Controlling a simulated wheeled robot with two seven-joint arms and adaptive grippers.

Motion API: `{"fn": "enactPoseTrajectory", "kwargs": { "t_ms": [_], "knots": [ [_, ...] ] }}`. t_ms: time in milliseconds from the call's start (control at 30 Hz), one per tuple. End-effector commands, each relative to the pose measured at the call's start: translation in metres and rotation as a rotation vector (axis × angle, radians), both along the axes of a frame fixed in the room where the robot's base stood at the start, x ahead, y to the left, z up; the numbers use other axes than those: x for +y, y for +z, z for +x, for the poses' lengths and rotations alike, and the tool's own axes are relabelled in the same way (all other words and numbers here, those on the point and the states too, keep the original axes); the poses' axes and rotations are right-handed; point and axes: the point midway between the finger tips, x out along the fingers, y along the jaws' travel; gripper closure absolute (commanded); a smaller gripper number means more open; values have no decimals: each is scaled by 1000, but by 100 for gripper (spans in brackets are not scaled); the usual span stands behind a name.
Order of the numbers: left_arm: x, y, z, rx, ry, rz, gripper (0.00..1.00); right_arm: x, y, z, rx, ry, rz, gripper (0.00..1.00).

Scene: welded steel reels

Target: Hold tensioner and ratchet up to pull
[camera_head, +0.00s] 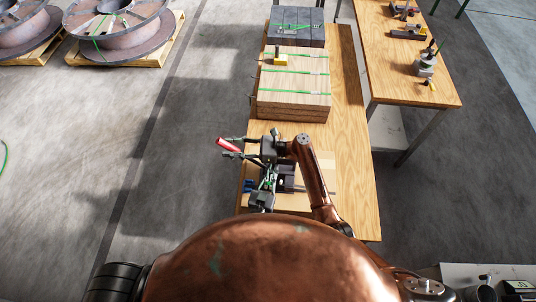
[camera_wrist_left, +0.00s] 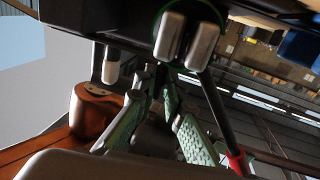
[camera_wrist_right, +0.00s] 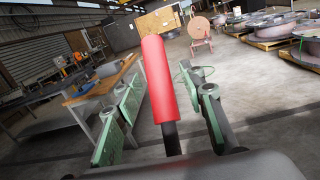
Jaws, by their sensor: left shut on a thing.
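The tensioner (camera_head: 284,181) is a dark tool at the near end of the wooden bench, partly hidden by my arms. Its red handle (camera_head: 228,145) sticks out to the left. In the right wrist view the red handle (camera_wrist_right: 157,80) stands between the spread fingers of my right gripper (camera_wrist_right: 157,105), with gaps on both sides. My right gripper (camera_head: 235,147) is open around the handle. My left gripper (camera_head: 266,183) is low at the tool, shut on the tensioner.
A strapped wooden stack (camera_head: 292,82) and a grey strapped block stack (camera_head: 297,27) stand farther along the bench (camera_head: 347,130). A second bench (camera_head: 400,75) at the right carries small tools. Steel reels (camera_head: 115,25) rest on pallets at back left.

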Motion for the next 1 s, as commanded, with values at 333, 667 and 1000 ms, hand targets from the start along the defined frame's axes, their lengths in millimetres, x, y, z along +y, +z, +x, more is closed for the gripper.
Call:
{"fn": "enactPoseTrajectory", "kwargs": {
  "t_ms": [333, 667, 1000],
  "knots": [
    [0, -1, 0, 2, -1, 1, 100, -10, -1, 1, 0, -1, 0, 63],
    [-1, -1, -1, 2, -2, 1, 100, -36, -2, 2, -1, -1, -1, 63],
    [-2, -1, -1, 2, -4, 0, 100, -62, -3, 4, 0, -1, -1, 63]
  ]
}}
